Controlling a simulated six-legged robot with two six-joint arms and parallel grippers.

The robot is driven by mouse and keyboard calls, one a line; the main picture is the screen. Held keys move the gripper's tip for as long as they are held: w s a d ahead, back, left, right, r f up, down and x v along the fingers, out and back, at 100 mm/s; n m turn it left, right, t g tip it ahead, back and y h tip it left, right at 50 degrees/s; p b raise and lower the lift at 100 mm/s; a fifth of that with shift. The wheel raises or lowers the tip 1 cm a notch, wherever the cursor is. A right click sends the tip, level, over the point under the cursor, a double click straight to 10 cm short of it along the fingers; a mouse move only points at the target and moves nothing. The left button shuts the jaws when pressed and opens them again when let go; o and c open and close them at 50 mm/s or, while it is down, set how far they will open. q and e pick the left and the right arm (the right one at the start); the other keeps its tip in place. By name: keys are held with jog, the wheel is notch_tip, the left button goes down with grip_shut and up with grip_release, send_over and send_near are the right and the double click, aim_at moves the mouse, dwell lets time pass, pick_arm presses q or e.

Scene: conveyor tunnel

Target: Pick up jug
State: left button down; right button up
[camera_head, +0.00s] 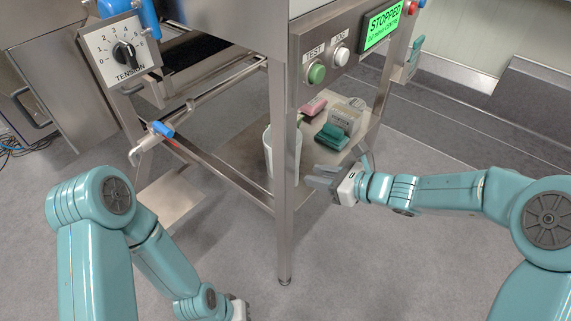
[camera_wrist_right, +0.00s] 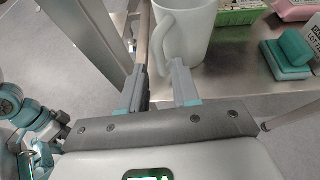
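A white jug (camera_wrist_right: 198,32) with a loop handle stands upright on the low steel shelf in the right wrist view. In the head view the jug (camera_head: 298,152) is partly hidden by a steel leg. My right gripper (camera_head: 312,178) is beside it, on its right. In the wrist view my right gripper (camera_wrist_right: 160,68) is open, its two fingers apart with the lower part of the handle between or just beyond their tips; contact cannot be told. My left gripper (camera_head: 240,308) is low at the bottom edge, its fingers largely out of sight.
The steel leg (camera_head: 283,220) stands in front of the jug. A teal sponge block (camera_head: 331,137), a beige box (camera_head: 344,118) and a pink block (camera_head: 314,106) lie on the shelf. A control panel (camera_head: 335,60) overhangs it. Grey floor is clear at the front.

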jog(key=b+x, duration=0.2)
jog(key=x, duration=0.5)
jog(key=shift+s+a+r, duration=0.1)
jog(key=shift+r, duration=0.1)
jog(key=shift+c, duration=0.3)
